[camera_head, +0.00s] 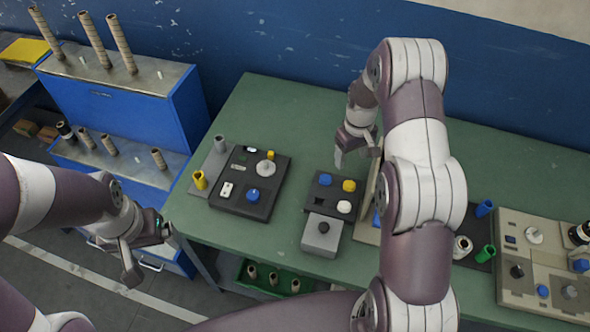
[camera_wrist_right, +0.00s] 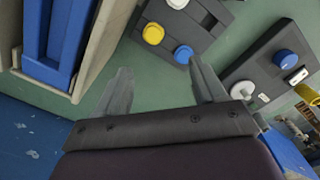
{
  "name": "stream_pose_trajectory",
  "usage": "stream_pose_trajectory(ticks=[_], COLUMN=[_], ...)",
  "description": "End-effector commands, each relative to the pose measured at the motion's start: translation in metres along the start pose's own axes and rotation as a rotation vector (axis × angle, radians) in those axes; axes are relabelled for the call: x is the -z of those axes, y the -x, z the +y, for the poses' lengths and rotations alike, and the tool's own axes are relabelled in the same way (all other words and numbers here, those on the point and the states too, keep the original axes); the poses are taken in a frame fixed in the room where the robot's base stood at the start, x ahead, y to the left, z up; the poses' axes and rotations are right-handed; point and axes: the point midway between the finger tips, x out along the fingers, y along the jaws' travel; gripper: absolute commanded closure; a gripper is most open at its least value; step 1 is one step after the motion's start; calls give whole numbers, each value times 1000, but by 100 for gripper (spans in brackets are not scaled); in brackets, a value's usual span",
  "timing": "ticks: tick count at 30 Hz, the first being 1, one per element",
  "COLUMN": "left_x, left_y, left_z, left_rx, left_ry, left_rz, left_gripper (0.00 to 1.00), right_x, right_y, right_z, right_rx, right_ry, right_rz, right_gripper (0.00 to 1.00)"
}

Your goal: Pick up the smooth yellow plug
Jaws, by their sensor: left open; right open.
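A round yellow plug (camera_head: 349,185) sits in a dark block (camera_head: 318,197) on the green table, with a blue plug (camera_head: 325,179) and a white plug (camera_head: 343,206). In the right wrist view the yellow plug (camera_wrist_right: 153,34) lies beyond the open fingertips, in upper middle. I cannot tell its surface texture. My right gripper (camera_head: 357,155) is open and empty, above the table just behind the block. My left gripper (camera_head: 150,258) is open and empty, off the table's left front edge. Another yellow cylinder (camera_head: 199,180) stands on a grey plate to the left.
A larger dark panel (camera_head: 243,206) with a blue knob lies to the left. A beige frame with blue inside (camera_wrist_right: 92,45) stands close to the right gripper. A beige control panel (camera_head: 540,262) is at right. A blue cabinet (camera_head: 130,105) with upright rolls stands at left.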

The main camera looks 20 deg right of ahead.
Motion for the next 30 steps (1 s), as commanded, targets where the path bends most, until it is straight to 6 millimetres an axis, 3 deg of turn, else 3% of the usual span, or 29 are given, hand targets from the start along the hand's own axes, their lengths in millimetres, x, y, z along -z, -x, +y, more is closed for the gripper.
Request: stream_pose_trajectory(ticks=[9,14,18,21,29,30], left_x=[2,3,5,5,5,5], left_y=[20,28,44,46,45,45], left_z=[0,0,0,0,0,0], left_rx=[0,0,0,0,0,0], left_ry=[-1,-1,-1,-1,-1,-1], left_rz=[0,-1,0,0,0,0], left_gripper=[7,7,7,7,7,7], right_x=[1,1,1,2,3,3], right_y=[-64,-82,-104,-122,-130,-130], right_z=[4,4,4,4,5,5], right_rx=[3,2,2,1,0,0], right_ry=[4,4,4,3,3,3], right_rz=[-5,-4,-5,-3,-1,-1], right_gripper=[30,30,30,30,30,40])
